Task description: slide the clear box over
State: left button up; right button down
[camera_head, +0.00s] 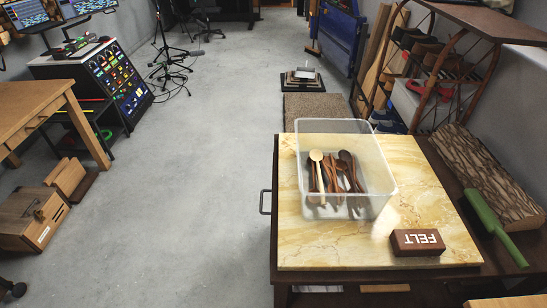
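The clear box (377,207) stands upright on a yellow marble-look slab (440,210) on a dark table at the right of the head view. It is see-through and open at the top. Several wooden spoons (335,172), one of them pale, lie inside it. Neither of my grippers shows in the head view, so nothing is seen touching the box.
A dark red block marked FELT (417,242) sits on the slab's front right. A metal handle (265,202) sticks out at the table's left. The slab's front left is clear.

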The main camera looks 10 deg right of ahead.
aim_at(375, 183)
jog(key=i+j+z, duration=0.1)
jog(key=j, duration=0.25)
jog(key=i+j, duration=0.25)
jog(key=j, duration=0.15)
jog(key=i+j+z, duration=0.15)
jog(key=j, duration=0.25)
jog(key=i+j+z, duration=0.1)
jog(key=j, duration=0.3)
jog(key=i+j, duration=0.15)
jog(key=j, duration=0.25)
jog(key=i+z, duration=0.05)
